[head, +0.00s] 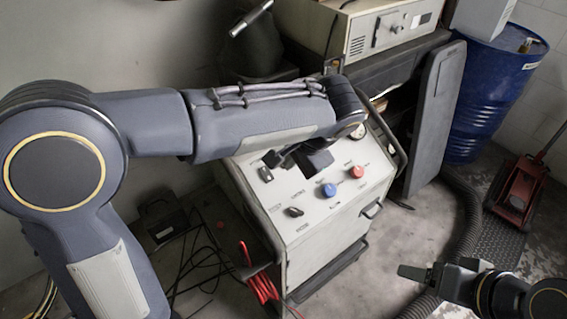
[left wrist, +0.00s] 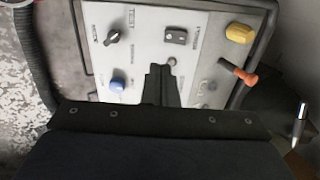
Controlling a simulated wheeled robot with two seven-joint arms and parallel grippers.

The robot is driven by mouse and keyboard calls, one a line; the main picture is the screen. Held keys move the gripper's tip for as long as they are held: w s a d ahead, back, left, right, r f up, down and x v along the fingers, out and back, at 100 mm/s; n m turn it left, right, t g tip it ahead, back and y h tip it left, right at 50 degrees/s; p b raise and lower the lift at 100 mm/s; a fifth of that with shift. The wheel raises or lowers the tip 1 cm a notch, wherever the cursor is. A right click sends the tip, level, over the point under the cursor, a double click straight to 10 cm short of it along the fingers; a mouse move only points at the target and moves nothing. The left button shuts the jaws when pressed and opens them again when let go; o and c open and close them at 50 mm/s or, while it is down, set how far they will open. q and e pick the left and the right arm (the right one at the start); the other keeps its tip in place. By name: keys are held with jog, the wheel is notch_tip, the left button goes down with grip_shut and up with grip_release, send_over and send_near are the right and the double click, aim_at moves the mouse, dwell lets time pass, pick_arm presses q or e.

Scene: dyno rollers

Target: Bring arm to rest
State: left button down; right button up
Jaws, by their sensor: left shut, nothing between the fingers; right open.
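My left arm reaches from the left across the upper middle of the head view. Its gripper (head: 290,160) hangs over the sloped panel of a pale control cart (head: 330,262). In the left wrist view the dark fingers (left wrist: 158,75) are together and empty in front of the panel face (left wrist: 150,40); whether they touch it I cannot tell. The panel carries a blue knob (head: 330,190), a red knob (head: 356,171), a black rotary knob (head: 293,211) and a switch (head: 265,174). My right gripper (head: 412,273) is open and empty at the lower right, apart from the cart.
The left wrist view also shows a yellow knob (left wrist: 238,33) and an orange-tipped lever (left wrist: 243,78). A beige instrument (head: 390,30) stands behind the cart. A blue drum (head: 490,85), a thick hose (head: 468,215) and a red jack (head: 515,190) are at the right. Cables (head: 200,265) lie left.

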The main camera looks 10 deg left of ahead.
pick_arm(q)
jog(key=shift+r, duration=0.3)
jog(key=shift+s+d, duration=0.1)
jog(key=s+a+n+g+h, duration=0.1)
jog(key=s+a+n+h, duration=0.1)
jog(key=s+a, duration=0.3)
jog(key=s+a+n+h, duration=0.2)
jog(key=a, duration=0.5)
jog(key=s+a+f+n+t+h, duration=0.1)
jog(key=s+f+n, duration=0.1)
jog(key=s, duration=0.4)
jog(key=s+a+f+n+t+h, duration=0.2)
jog(key=s+n, duration=0.2)
jog(key=s, duration=0.2)
jog(key=shift+s+a+f+n+h, duration=0.2)
jog(key=shift+a+n+h, duration=0.05)
jog(key=shift+n+h, duration=0.05)
